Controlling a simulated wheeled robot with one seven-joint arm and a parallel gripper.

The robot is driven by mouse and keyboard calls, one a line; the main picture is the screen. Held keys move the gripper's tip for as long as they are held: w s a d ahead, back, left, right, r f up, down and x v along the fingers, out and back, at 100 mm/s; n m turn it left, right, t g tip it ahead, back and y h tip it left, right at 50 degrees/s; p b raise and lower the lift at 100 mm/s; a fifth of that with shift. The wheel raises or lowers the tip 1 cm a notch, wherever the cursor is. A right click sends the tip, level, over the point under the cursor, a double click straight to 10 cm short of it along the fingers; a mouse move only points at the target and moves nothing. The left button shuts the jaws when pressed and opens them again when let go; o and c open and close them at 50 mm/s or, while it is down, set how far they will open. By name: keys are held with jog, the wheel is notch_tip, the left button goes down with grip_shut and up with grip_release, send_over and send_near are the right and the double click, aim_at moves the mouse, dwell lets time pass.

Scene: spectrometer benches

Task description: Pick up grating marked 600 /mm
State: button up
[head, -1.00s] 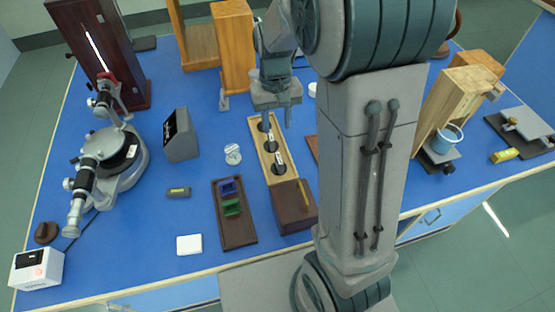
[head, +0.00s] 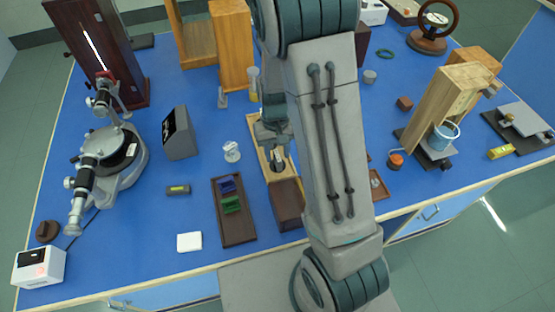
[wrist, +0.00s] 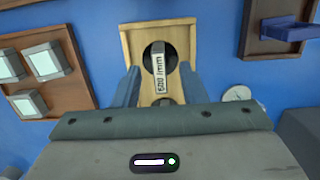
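The grating marked 600 /mm (wrist: 159,72) stands in a round dark hole of the light wooden holder (wrist: 190,38), its label facing the wrist camera. My gripper (wrist: 159,78) is open, with one blue-grey finger on each side of the grating and gaps between. In the head view my gripper (head: 274,140) is low over the wooden holder (head: 253,128), and my arm hides part of it. Another hole shows nearer my palm in the wrist view, partly covered; I cannot tell what is in it.
A dark tray (head: 235,233) with blue and green blocks lies left of the holder. A brown box (head: 287,205) stands at its near end. Blue bench top is free around the white pad (head: 189,242).

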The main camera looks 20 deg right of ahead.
jog(key=shift+s+f, duration=0.1)
jog(key=shift+f, duration=1.05)
grip_shut()
